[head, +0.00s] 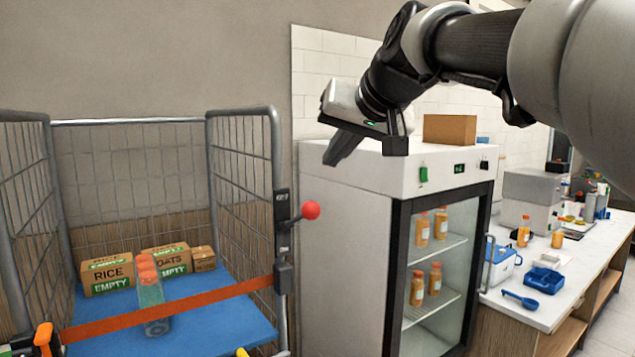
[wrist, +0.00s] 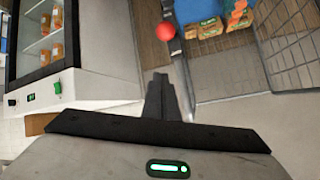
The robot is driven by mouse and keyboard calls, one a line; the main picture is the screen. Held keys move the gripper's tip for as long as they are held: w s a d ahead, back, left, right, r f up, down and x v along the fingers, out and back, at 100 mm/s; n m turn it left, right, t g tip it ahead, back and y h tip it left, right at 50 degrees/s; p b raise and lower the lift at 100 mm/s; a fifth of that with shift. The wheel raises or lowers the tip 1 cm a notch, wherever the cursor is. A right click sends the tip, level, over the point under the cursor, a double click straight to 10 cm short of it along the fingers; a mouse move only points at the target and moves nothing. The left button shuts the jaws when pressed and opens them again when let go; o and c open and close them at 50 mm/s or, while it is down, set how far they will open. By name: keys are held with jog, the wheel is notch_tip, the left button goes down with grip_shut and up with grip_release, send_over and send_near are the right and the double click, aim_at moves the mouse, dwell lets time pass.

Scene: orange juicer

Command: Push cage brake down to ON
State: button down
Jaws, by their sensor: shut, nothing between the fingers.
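The roll cage (head: 275,150) stands at the left in the head view, with wire side walls. Its brake is a lever with a red ball knob (head: 311,210) on a dark bracket (head: 283,220) on the cage's right front post. The lever points to the right and slightly up. The knob also shows at the top of the wrist view (wrist: 165,31), beyond my fingertips. My gripper (head: 335,158) is shut and empty. It hangs above and apart from the knob, near the fridge's upper left edge. In the wrist view its fingers (wrist: 158,82) are together.
A glass-door fridge (head: 395,180) with orange bottles stands right of the cage. An orange strap (head: 180,305) crosses the cage front. Boxes (head: 107,272) and clear bottles (head: 152,300) sit on its blue base. A counter (head: 560,290) lies at the right.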

jog(key=p, duration=0.1)
send_over(299, 217)
jog(key=d, duration=0.4)
notch_tip(299, 217, down, 5)
jog(key=shift+s+a+f, duration=0.15)
jog(key=shift+s+f, duration=0.15)
jog(key=shift+f, duration=0.2)
jog(key=shift+s+a+f, duration=0.1)
jog(key=shift+s+f, duration=0.2)
jog(key=shift+f, duration=0.2)
jog(key=shift+s+f, duration=0.35)
jog(key=shift+s, duration=0.05)
jog(key=shift+f, duration=0.1)
